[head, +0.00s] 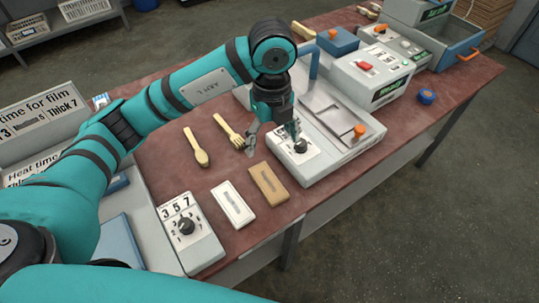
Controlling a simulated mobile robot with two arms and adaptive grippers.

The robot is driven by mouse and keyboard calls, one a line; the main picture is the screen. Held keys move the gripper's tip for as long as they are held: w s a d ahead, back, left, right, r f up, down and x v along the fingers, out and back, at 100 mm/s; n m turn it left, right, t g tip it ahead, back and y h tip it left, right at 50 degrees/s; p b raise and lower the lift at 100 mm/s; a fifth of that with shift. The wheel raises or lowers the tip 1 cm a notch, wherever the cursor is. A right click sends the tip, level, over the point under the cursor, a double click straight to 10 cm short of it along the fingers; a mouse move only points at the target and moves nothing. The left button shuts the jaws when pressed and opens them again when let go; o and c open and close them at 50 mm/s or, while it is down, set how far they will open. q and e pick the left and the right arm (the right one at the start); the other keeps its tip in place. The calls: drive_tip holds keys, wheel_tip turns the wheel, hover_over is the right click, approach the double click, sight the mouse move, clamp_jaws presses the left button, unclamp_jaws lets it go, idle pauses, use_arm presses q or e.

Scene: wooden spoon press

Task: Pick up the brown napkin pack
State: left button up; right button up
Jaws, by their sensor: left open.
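The brown napkin pack (268,184) lies flat on the reddish table (175,165), between a white pack (233,203) and a grey press machine. My left gripper (272,146) points down above the table, just beyond the brown pack in the picture and beside the press. Its two fingers are spread apart with nothing between them that I can see. It appears apart from the pack. My right gripper is not in view.
The press (345,135) with an orange knob stands right of the pack. A dial box (190,230) stands at the near edge. A blue tape roll (427,96) is far right.

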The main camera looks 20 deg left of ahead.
use_arm(q)
drive_tip(key=f, duration=0.1)
drive_tip(key=p, duration=0.2)
hover_over(268, 182)
drive_tip(key=f, duration=1.1)
drive_tip(key=shift+d, duration=0.35)
drive_tip(key=shift+f, duration=0.25)
drive_tip(key=f, duration=0.1)
drive_tip(key=f+p, duration=0.1)
drive_tip(key=f, duration=0.1)
drive_tip(key=shift+a+f, duration=0.3)
drive_tip(key=shift+a, duration=0.05)
drive_tip(key=shift+w+f, duration=0.1)
drive_tip(key=shift+f, duration=0.35)
drive_tip(key=c, duration=1)
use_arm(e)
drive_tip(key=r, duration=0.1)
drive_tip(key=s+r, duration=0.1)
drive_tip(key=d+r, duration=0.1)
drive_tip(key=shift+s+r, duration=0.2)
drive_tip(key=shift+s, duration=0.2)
